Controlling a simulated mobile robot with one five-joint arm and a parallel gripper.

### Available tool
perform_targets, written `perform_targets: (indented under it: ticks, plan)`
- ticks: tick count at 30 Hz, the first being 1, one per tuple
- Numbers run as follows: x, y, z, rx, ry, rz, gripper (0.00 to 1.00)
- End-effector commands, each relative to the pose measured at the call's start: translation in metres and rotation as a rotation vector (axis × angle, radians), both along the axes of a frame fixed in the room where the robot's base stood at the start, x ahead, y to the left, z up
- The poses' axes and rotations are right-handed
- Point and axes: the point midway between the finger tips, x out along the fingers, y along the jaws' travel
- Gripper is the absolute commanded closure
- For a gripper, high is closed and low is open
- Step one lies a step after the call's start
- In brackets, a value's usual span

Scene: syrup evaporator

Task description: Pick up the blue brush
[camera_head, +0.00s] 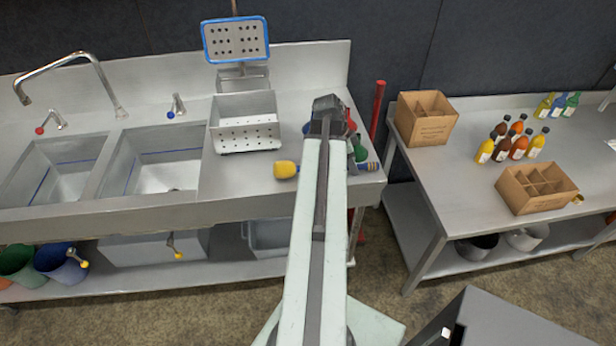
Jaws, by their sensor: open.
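My gripper (328,104) is at the far end of my arm, above the right end of the sink counter (232,172). The jaws are open, but the fingertips are hard to make out. A small blue patch (307,128) shows at the gripper's left edge; most of that object is hidden, so I cannot tell whether it is the blue brush. A red object (351,122) and a green object (360,151) show just right of my arm. A yellow-ended object (285,170) lies left of my arm, and a blue-and-yellow banded end (367,167) shows to the right.
A perforated metal rack (247,137) stands left of the gripper, beside two sink basins (158,160). A red post (378,108) rises at the counter's right end. The right table (450,165) holds cardboard boxes (425,118) and several bottles (518,145).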

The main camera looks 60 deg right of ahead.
Motion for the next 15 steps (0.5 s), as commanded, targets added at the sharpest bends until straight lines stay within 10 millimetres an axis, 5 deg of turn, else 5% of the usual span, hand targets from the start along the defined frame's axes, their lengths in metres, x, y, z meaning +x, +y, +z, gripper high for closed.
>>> perform_targets:
  ticks: [1,8,13,15]
  plan:
    - [-0.0019,-0.002,-0.0133,0.0,0.0,0.0,0.54]
    - [-0.0028,-0.0029,-0.0101,0.0,0.0,0.001,0.54]
    - [-0.0026,-0.0027,-0.01,0.0,0.0,0.001,0.98]
    - [-0.0026,-0.0027,-0.0101,0.0,0.0,0.002,1.0]
